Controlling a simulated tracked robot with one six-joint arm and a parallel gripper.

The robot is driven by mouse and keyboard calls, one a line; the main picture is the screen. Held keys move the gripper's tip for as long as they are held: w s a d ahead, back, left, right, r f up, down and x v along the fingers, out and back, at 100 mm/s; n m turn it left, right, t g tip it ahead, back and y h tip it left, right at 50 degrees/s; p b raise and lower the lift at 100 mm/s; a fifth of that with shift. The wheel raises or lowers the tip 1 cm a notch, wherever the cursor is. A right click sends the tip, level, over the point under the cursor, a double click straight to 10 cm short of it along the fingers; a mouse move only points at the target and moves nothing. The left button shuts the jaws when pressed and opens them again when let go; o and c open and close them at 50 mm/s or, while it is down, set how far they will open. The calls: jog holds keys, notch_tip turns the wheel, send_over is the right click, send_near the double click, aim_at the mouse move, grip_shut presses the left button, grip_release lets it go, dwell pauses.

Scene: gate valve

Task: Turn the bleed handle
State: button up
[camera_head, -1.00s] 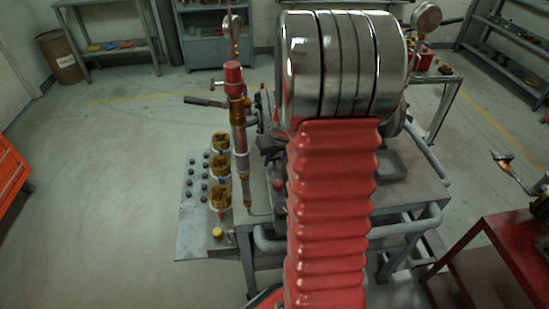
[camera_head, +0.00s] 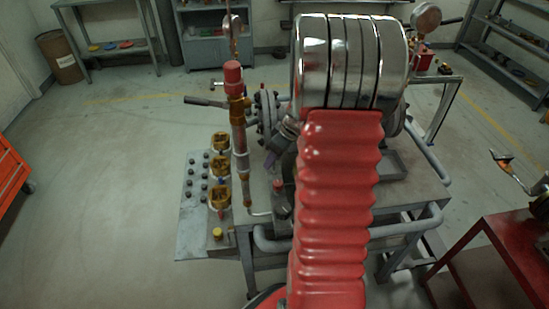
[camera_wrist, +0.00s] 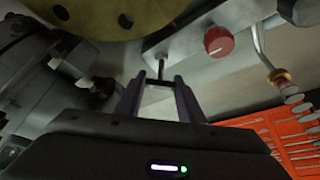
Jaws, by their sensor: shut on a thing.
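In the wrist view, my gripper (camera_wrist: 161,88) reaches up from the bottom with two dark purple fingers. They are shut on the bleed handle (camera_wrist: 160,82), a small dark crossbar on a short stem, which spans the gap between the fingertips. The stem rises to the underside of a pale grey block (camera_wrist: 182,30). In the head view, part of my gripper (camera_head: 268,160) shows left of my red arm sleeve, by the valve; the handle cannot be made out there.
A red knob (camera_wrist: 218,40) sits right of the handle on the same block. A brass-coloured flange (camera_wrist: 105,15) is close above left. In the head view, an upright pipe with a red cap (camera_head: 232,72) stands left of my arm. Open floor (camera_head: 100,190) lies further left.

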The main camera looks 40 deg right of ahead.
jog(key=n, duration=0.2)
jog(key=n+y, duration=0.1)
jog(key=n, duration=0.1)
jog(key=shift+s+g+y, duration=0.1)
jog(key=shift+g+y, duration=0.2)
jog(key=shift+g, duration=0.1)
jog(key=shift+n+g+y, duration=0.4)
jog(key=shift+n, duration=1.4)
jog(key=o, duration=1.1)
jog(key=shift+c, duration=0.2)
jog(key=v, duration=1.3)
jog(key=shift+d+r, duration=0.15)
jog(key=shift+r, duration=0.15)
